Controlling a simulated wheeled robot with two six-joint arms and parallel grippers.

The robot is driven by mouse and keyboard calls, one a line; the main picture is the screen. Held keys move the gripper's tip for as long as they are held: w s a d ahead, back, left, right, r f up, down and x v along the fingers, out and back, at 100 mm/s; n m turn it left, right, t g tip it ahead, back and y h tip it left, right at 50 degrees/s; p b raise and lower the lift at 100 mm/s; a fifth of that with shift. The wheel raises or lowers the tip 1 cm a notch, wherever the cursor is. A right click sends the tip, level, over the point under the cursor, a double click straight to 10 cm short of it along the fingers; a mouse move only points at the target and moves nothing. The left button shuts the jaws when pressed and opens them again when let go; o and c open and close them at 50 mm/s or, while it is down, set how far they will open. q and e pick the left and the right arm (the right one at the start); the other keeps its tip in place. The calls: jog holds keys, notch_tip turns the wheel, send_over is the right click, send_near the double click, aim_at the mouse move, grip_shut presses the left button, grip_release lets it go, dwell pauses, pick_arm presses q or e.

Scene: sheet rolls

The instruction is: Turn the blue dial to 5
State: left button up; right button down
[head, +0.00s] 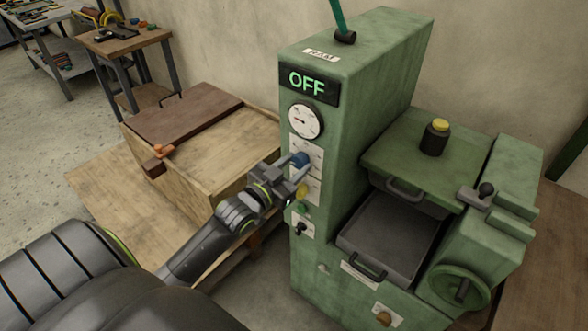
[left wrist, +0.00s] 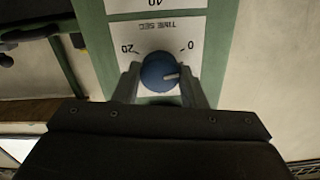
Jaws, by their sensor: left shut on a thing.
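The blue dial (head: 300,159) is on a white plate on the front of the green machine (head: 350,110). In the left wrist view the dial (left wrist: 158,72) shows upside down under the words TIME SEC. The marks 0 and 20 can be read there; other marks are hidden. Its white pointer line points to the picture's right, a little below the 0. My left gripper (head: 292,175) reaches the dial from the left. Its two fingers (left wrist: 160,84) lie on both sides of the dial, shut on it. My right gripper is not in view.
Above the dial are a round gauge (head: 305,121) and a display (head: 307,83) reading OFF. Below it are a yellow knob (head: 302,191), a green button (head: 303,208) and a black switch (head: 300,228). A wooden box (head: 190,150) stands left of the machine.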

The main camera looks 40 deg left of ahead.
pick_arm(q)
jog(key=m+b, duration=0.2)
jog(key=m, duration=0.2)
jog(key=shift+m, duration=0.3)
jog(key=shift+m+b, duration=0.65)
jog(key=shift+m, duration=0.85)
jog(key=o, duration=1)
jog(key=shift+s+a+b, duration=0.1)
jog(key=shift+s+a, duration=0.15)
jog(key=shift+s, duration=2.65)
jog(key=shift+s+a+b, duration=0.15)
jog(key=shift+s+a, duration=0.05)
jog(key=shift+s, duration=2.65)
jog(key=shift+s+a+b, duration=0.1)
jog(key=shift+s+a, duration=0.15)
jog(key=shift+s, duration=2.65)
